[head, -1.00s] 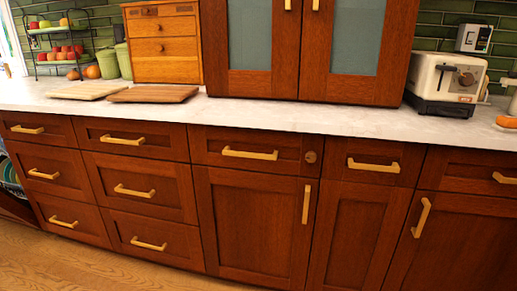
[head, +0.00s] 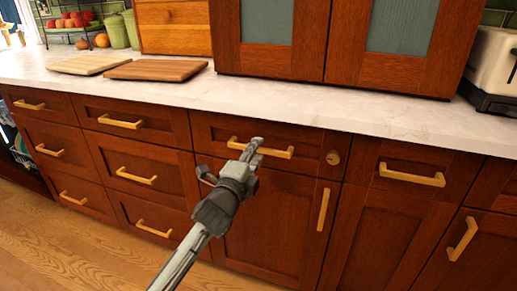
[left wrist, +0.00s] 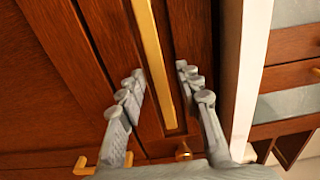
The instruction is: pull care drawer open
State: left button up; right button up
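The drawer (head: 212,128) with a gold bar handle (head: 280,153) and a round knob (head: 333,157) is shut, in the top row below the counter. I take it as the care drawer, though no label shows. My left gripper (head: 250,149) is in front of its handle and covers part of the bar. In the left wrist view the gripper (left wrist: 160,76) is open, with one finger on each side of the handle (left wrist: 156,58). Gaps show between the fingers and the bar. The knob (left wrist: 183,151) shows there too. My right gripper is not in view.
More closed drawers and doors with gold handles flank this one, including a door handle (head: 323,209) below. The white counter (head: 300,108) juts above, holding two cutting boards (head: 155,69), a cabinet (head: 350,45) and a toaster (head: 492,62). Wooden floor shows at the lower left.

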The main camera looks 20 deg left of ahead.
pick_arm(q)
jog(key=shift+w, duration=0.95)
jog(key=shift+c, duration=0.4)
grip_shut()
